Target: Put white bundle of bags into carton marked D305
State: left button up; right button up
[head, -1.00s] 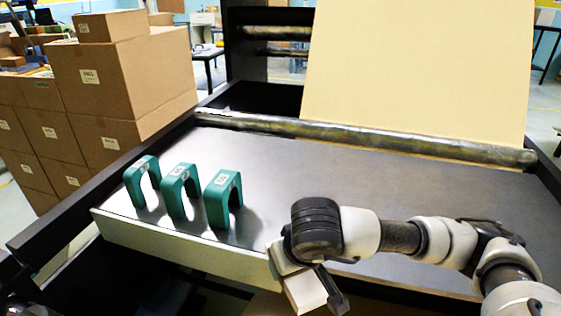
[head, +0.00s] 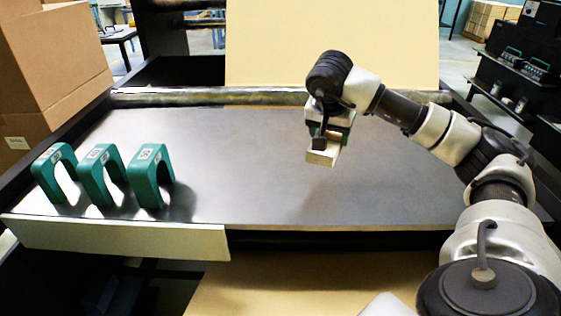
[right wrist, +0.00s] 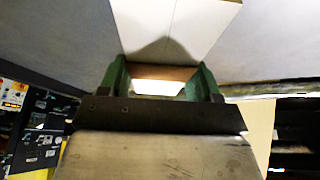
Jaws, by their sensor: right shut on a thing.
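My right gripper (head: 328,132) is shut on a pale, block-shaped bundle (head: 322,156), which appears to be the white bundle of bags. It holds the bundle over the grey metal table. In the right wrist view, the white bundle (right wrist: 175,25) reaches out beyond the two green fingers (right wrist: 163,82). I cannot tell its exact height over the table. Brown cartons (head: 50,60) are stacked at the far left. One label there is too small to read, so I cannot tell which carton is D305. My left gripper is not in view.
Three green arch-shaped pieces (head: 100,175) stand on the metal table (head: 245,185) at left. A pale strip (head: 115,237) runs along its front left edge. A kraft paper sheet (head: 330,45) rises behind a metal roller (head: 170,98). The table's middle is clear.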

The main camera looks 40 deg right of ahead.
jog(key=p, duration=0.2)
send_over(290, 164)
jog(key=a, duration=0.2)
jog(key=f, duration=0.6)
jog(key=shift+s+d+f, duration=0.2)
jog(key=shift+s, duration=0.2)
notch_tip(290, 164, down, 4)
jog(key=shift+r, duration=0.1)
jog(key=shift+f, duration=0.2)
jog(key=o, duration=1.1)
jog(key=shift+c, duration=0.2)
